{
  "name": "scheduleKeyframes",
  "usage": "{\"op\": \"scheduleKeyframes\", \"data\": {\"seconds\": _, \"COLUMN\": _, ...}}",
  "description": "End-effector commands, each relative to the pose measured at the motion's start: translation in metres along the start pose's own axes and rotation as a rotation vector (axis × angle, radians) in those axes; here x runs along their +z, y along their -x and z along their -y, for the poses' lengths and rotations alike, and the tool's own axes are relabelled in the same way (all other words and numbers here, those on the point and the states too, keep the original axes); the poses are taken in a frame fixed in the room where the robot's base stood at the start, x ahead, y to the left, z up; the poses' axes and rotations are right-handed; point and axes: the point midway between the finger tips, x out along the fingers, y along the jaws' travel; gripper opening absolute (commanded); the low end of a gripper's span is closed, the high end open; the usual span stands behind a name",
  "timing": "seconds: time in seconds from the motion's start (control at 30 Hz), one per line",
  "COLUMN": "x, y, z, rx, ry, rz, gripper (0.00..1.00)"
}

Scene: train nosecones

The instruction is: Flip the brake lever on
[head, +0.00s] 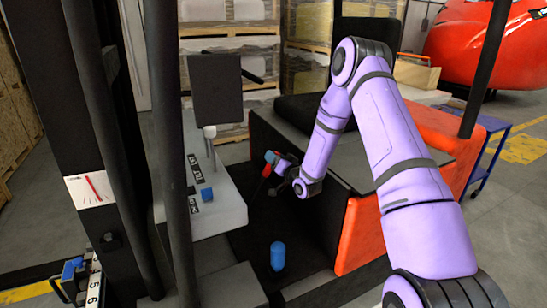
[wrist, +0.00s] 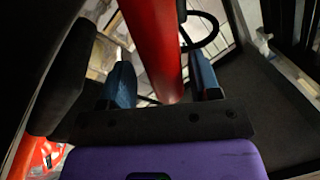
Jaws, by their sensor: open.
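The brake lever looks like a thick red bar (wrist: 152,40) in the wrist view, running down between my two blue-padded fingers. In the head view a small red part (head: 266,170) shows at the fingertips, beside the seat base. My gripper (head: 271,158) is open there, low inside the forklift cab, and it also shows in the wrist view (wrist: 163,82). The fingers stand on either side of the red bar, with a narrow gap visible on the right.
A grey console (head: 215,215) with a dark screen (head: 216,88) stands left of my gripper. A blue cylinder (head: 278,256) stands on the dark floor below. The orange seat base (head: 362,232) is close on the right. Dark posts rise at the left.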

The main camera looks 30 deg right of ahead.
Motion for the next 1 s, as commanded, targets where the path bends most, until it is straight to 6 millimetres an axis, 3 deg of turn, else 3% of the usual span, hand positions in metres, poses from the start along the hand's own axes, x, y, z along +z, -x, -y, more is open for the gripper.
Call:
{"op": "scheduleKeyframes", "data": {"seconds": 0.2, "x": 0.000, "y": 0.043, "z": -0.001, "rx": 0.004, "ry": -0.001, "rz": 0.001, "gripper": 0.57}}
{"op": "scheduleKeyframes", "data": {"seconds": 0.43, "x": 0.000, "y": 0.077, "z": -0.002, "rx": 0.004, "ry": 0.000, "rz": 0.001, "gripper": 0.57}}
{"op": "scheduleKeyframes", "data": {"seconds": 0.63, "x": -0.001, "y": 0.088, "z": -0.001, "rx": 0.002, "ry": 0.000, "rz": 0.000, "gripper": 0.57}}
{"op": "scheduleKeyframes", "data": {"seconds": 1.0, "x": -0.001, "y": 0.088, "z": -0.001, "rx": 0.002, "ry": 0.000, "rz": 0.000, "gripper": 0.57}}
